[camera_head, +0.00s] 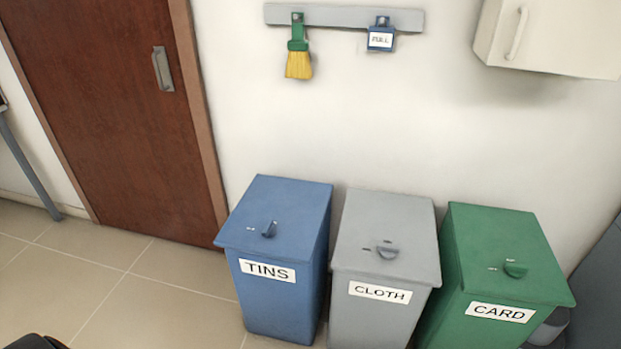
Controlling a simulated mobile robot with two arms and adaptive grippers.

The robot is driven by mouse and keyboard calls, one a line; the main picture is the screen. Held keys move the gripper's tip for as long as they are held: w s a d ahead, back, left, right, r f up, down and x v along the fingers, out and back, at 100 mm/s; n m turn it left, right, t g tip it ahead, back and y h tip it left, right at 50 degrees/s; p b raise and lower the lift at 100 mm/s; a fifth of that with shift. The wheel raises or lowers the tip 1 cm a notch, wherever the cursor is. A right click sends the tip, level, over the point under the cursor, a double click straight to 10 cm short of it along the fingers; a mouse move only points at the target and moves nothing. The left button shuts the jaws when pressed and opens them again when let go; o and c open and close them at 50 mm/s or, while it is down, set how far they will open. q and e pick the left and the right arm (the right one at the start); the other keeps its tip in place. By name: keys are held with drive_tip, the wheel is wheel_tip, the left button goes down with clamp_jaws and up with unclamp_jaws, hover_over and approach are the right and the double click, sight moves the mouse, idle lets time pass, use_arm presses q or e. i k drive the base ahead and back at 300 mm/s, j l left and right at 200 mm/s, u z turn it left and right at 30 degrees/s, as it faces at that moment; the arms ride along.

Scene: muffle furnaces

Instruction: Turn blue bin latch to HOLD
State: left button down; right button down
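The blue bin (285,300) stands against the wall, left of two other bins, with a white label reading TINS. Its lid (285,200) is closed. A small blue latch (270,230) sits on the lid near its front edge, tilted upward toward the right. Tiny white marks (250,228) lie to the left of the latch and are too small to read. I cannot tell which setting the latch is on.
A grey bin (372,318) labelled CLOTH and a green bin (470,270) labelled CARD stand close on the right. A brown door (110,110) is at left. A brush (298,60) and a blue tagged item (381,35) hang on a rail. Tiled floor (165,290) is clear left of the bins.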

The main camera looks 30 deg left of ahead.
sight(268, 231)
drive_tip(key=u, duration=1.25)
drive_tip(key=i+l, duration=0.05)
drive_tip(key=l, duration=0.05)
